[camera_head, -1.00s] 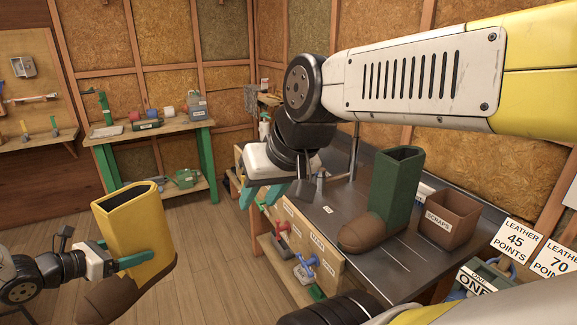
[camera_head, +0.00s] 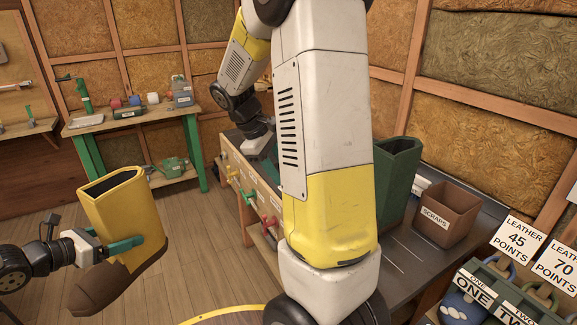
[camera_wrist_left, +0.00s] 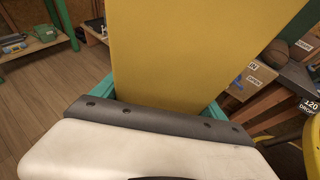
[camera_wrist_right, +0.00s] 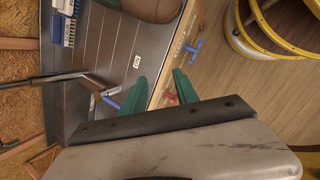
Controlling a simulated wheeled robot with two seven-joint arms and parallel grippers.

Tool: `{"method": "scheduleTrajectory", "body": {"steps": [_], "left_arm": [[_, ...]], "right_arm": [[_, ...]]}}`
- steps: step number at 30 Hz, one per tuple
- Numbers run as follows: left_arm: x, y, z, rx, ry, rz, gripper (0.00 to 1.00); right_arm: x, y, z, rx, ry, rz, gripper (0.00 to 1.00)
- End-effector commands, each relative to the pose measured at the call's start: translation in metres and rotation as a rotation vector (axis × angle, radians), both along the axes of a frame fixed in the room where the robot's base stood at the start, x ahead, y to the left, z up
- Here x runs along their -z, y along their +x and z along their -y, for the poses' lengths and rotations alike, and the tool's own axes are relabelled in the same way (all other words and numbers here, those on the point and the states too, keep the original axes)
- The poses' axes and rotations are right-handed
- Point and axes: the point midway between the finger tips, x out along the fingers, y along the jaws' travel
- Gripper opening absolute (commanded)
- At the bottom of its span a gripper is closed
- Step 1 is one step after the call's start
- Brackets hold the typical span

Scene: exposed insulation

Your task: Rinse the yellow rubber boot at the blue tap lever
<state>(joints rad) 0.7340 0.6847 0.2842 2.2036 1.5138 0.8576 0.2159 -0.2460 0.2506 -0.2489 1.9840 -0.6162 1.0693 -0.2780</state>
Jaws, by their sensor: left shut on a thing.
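The yellow rubber boot (camera_head: 122,213) with a brown foot hangs tilted at the left of the head view. My left gripper (camera_head: 122,246) is shut on its shaft; the yellow shaft fills the middle of the left wrist view (camera_wrist_left: 195,50). In the right wrist view a blue lever (camera_wrist_right: 193,47) and a red lever (camera_wrist_right: 168,97) stand on the bench front. A smaller blue piece (camera_wrist_right: 112,102) is near a grey pipe. I cannot tell which blue part is the tap lever.
A green boot (camera_head: 397,180) and a brown scraps box (camera_head: 446,212) stand on the dark bench (camera_head: 420,250). Yellow, green and red levers (camera_head: 267,222) line its front. A side table (camera_head: 150,122) holds tools. The wooden floor between is clear.

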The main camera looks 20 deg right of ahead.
Motion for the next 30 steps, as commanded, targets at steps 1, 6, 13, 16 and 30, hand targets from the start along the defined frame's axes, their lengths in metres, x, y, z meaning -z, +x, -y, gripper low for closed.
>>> {"method": "scheduleTrajectory", "body": {"steps": [1, 6, 13, 16, 30], "left_arm": [[-0.001, 0.001, 0.000, 0.000, -0.002, 0.002, 0.10], [-0.001, 0.000, 0.000, 0.000, -0.002, 0.002, 0.10], [-0.001, 0.000, 0.000, 0.000, -0.001, 0.002, 0.10], [-0.001, 0.000, 0.000, 0.000, -0.002, 0.002, 0.10], [-0.001, 0.001, 0.000, 0.000, -0.002, 0.002, 0.10]], "right_arm": [[0.012, 0.011, 0.007, -0.034, -0.055, -0.051, 0.36], [0.039, 0.045, 0.032, -0.148, -0.242, -0.199, 0.36], [0.073, 0.093, 0.056, -0.314, -0.514, -0.404, 0.36], [0.087, 0.114, 0.062, -0.388, -0.637, -0.492, 0.36], [0.129, 0.180, 0.053, -0.618, -1.030, -0.737, 0.36]]}}
